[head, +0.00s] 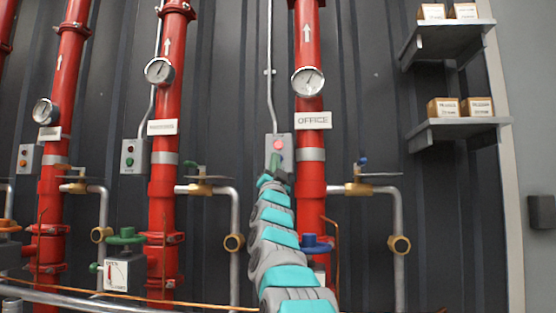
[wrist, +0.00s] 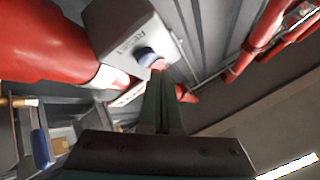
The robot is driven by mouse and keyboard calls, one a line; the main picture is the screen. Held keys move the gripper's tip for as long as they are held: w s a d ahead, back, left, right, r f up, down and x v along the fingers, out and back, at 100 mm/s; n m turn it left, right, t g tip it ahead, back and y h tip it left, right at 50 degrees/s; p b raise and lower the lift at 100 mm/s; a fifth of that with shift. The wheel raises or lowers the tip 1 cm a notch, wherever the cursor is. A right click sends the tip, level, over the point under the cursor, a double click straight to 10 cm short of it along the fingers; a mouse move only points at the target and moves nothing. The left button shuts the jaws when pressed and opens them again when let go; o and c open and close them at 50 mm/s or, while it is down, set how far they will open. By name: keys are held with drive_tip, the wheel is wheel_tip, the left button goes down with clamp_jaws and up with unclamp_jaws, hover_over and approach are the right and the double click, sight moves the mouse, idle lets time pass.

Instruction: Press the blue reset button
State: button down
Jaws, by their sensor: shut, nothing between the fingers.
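The blue reset button (wrist: 145,54) is a small round knob on a grey control box (wrist: 122,30) in the wrist view, beside a small red light (wrist: 158,64). In the head view the grey box (head: 270,143) is mounted left of the pipe labelled OFFICE, with its red light (head: 278,144) lit. My gripper (head: 278,166) is at the lower part of that box and hides the blue button there. In the wrist view my gripper (wrist: 162,78) is shut and empty, its tips very close to the button and light. I cannot tell whether they touch the box.
The red OFFICE pipe (head: 310,185) stands just right of my gripper, with a gauge (head: 308,81) above and a blue valve handle (head: 316,244) below. A brass valve (head: 358,189) is to the right. Shelves with small boxes (head: 461,106) hang at upper right.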

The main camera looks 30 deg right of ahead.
drive_tip(key=shift+w, duration=0.1)
idle(0.3)
drive_tip(key=shift+w+d+r, duration=0.1)
drive_tip(key=shift+w+d, duration=0.1)
drive_tip(key=shift+d, duration=0.05)
drive_tip(key=shift+w+d+p, duration=0.25)
drive_tip(key=shift+w+p, duration=0.1)
drive_tip(key=shift+w, duration=0.15)
idle(0.9)
drive_tip(key=shift+s, duration=0.1)
drive_tip(key=shift+s+a+b, duration=0.4)
drive_tip(key=shift+s+a, duration=0.1)
drive_tip(key=shift+s, duration=0.15)
drive_tip(key=shift+s, duration=0.1)
